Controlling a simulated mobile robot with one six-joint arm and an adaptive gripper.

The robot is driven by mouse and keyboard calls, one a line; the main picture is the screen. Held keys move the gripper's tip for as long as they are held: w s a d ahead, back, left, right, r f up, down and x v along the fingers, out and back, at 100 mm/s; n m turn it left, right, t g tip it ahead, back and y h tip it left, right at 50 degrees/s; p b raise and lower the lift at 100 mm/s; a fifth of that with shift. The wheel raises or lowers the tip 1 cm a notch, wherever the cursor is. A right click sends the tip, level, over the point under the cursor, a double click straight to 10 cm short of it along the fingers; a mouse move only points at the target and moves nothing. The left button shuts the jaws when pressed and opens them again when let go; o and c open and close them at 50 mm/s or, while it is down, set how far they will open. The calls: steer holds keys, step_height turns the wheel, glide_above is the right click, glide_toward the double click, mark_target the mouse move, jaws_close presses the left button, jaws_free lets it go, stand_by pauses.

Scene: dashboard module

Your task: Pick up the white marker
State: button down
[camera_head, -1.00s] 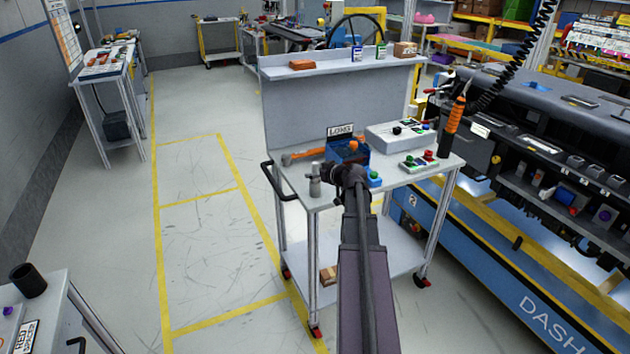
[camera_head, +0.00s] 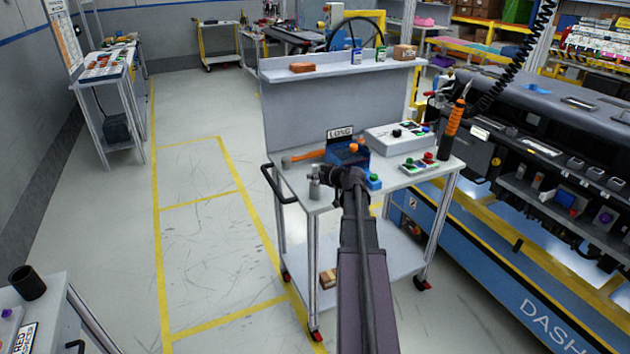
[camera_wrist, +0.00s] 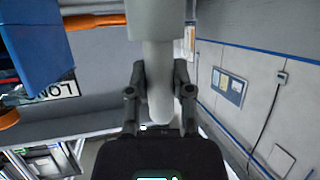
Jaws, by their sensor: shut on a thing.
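The white marker (camera_head: 314,189) appears as a pale grey-white cylinder with a thicker lower body and a narrower top, upright at the left front of the cart top. In the upside-down wrist view the marker (camera_wrist: 157,103) runs between both fingers, its thicker part at the picture's top. My gripper (camera_head: 319,174) reaches it from the right. In the wrist view my gripper (camera_wrist: 160,78) is shut on the narrower part. I cannot tell whether the marker's base touches the cart top.
A blue bin (camera_head: 350,152) marked LONG stands just behind my gripper. An orange-handled tool (camera_head: 303,157) lies behind the marker. A grey box (camera_head: 395,138) and button boxes (camera_head: 420,166) occupy the cart's right. The cart's back panel (camera_head: 305,110) rises behind; its handle (camera_head: 268,181) is left.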

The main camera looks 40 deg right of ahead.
steer(key=shift+r, duration=0.15)
step_height(320, 180, up, 10)
steer(key=p, duration=1)
steer(key=shift+f, duration=0.2)
steer(key=shift+s+d, duration=0.1)
steer(key=shift+d, duration=0.05)
stand_by(1.0)
